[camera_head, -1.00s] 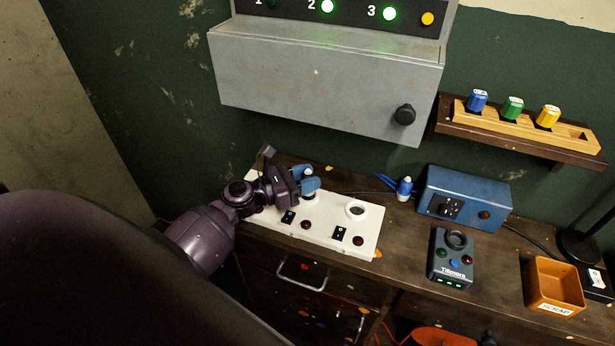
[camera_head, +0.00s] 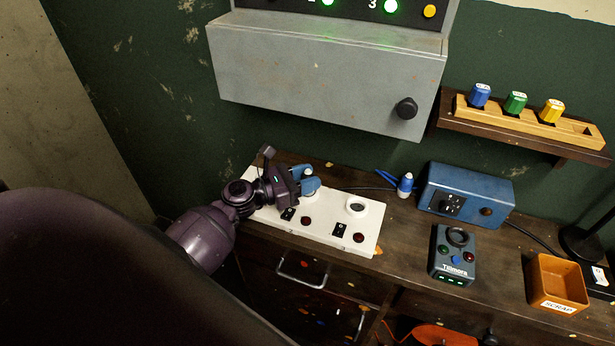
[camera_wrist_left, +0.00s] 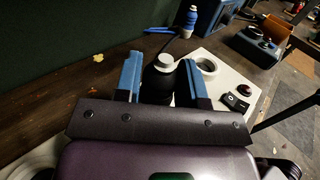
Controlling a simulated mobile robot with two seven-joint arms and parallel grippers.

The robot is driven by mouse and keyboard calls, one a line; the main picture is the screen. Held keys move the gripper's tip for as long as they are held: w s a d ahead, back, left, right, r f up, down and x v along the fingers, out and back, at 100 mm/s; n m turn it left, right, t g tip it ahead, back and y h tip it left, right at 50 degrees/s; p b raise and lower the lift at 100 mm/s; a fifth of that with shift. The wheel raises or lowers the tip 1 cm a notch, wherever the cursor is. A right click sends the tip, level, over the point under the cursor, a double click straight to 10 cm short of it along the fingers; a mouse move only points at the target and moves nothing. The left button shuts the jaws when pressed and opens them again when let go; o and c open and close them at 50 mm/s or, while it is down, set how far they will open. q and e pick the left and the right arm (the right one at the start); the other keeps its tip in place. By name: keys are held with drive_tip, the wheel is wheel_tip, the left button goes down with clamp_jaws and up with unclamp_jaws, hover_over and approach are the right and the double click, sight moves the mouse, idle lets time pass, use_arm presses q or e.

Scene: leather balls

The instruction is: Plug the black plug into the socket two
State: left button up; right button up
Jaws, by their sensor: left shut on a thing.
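My left gripper (camera_head: 306,180) is at the white socket strip (camera_head: 330,228), over its middle part. In the left wrist view its blue fingers (camera_wrist_left: 159,75) are shut on the black plug (camera_wrist_left: 157,84), a dark round body with a light grey top. The gripper hides the socket beneath it, so I cannot tell how far the plug is seated. The strip's right socket (camera_head: 356,208) is a round, empty opening. Black switches and red lamps sit along the strip's front. My right gripper is not in view.
A blue-and-white plug (camera_head: 405,185) stands behind the strip, near a blue box (camera_head: 466,194). A grey handheld device (camera_head: 454,256) and an orange scrap bin (camera_head: 555,284) are on the right. A grey wall cabinet (camera_head: 325,80) hangs above the desk.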

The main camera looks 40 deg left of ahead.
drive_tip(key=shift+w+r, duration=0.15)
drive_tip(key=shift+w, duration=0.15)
use_arm(q)
drive_tip(key=shift+f, duration=0.15)
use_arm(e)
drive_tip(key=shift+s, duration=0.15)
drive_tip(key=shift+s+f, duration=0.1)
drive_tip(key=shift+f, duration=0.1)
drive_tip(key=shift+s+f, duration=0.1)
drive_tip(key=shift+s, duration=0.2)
use_arm(q)
drive_tip(key=shift+f+b, duration=0.3)
drive_tip(key=shift+f, duration=0.15)
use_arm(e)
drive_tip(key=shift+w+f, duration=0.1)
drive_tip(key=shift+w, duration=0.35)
